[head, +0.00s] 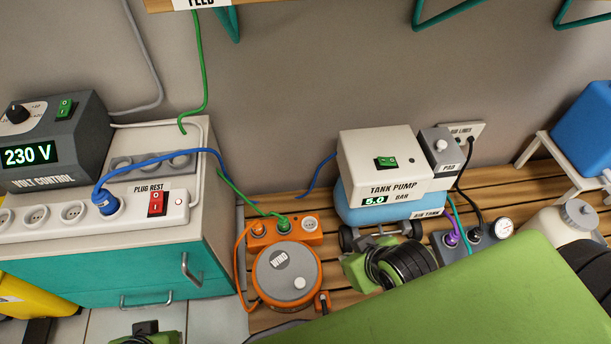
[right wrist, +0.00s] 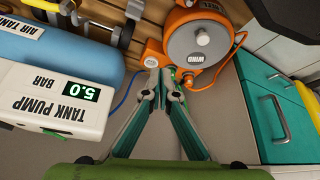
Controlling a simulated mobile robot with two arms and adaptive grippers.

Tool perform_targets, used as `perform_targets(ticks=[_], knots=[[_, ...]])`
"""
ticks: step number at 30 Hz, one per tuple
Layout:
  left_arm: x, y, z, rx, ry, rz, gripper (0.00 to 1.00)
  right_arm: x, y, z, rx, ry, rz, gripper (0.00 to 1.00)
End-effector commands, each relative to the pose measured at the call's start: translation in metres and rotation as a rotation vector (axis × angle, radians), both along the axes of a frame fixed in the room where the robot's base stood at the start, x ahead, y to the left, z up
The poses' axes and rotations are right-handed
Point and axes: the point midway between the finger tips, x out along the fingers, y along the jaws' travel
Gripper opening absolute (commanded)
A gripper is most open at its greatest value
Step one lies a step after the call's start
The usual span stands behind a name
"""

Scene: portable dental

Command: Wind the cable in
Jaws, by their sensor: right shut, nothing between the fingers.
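The orange cable reel (head: 262,298) stands on the slatted boards in the head view, with a grey disc marked WIND (head: 287,270) and a pale knob (head: 300,283). It also shows at the top of the right wrist view (right wrist: 240,18). An orange cable (head: 239,262) loops from the reel's socket block (head: 262,239) down its left side. A small orange and black piece (head: 322,301) sits at its lower right. My right gripper (right wrist: 163,78) is shut and empty, its tips just short of the reel's socket block in the wrist view. My left gripper's fingers are out of sight.
The tank pump (head: 378,160) stands on a blue tank right of the reel. A cabinet (head: 120,268) with the plug rest strip (head: 128,205) stands left. Green (head: 240,192) and blue (head: 318,180) cables run behind the reel. A gauge block (head: 480,238) lies farther right.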

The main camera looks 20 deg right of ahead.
Motion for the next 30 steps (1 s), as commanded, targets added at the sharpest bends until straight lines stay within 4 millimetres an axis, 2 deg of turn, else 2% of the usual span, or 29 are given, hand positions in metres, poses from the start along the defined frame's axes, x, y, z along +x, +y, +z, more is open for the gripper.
perform_targets(ticks=[3,15,24,30], knots=[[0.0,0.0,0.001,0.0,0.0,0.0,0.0,0.021,0.007,0.012,0.019,-0.088,0.008,0.0],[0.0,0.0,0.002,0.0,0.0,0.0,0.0,0.081,0.027,0.061,0.082,-0.376,0.031,0.0],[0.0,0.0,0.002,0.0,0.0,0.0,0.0,0.115,0.042,0.107,0.13,-0.589,0.047,0.0],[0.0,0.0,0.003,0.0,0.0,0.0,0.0,0.13,0.048,0.134,0.157,-0.705,0.054,0.0]])
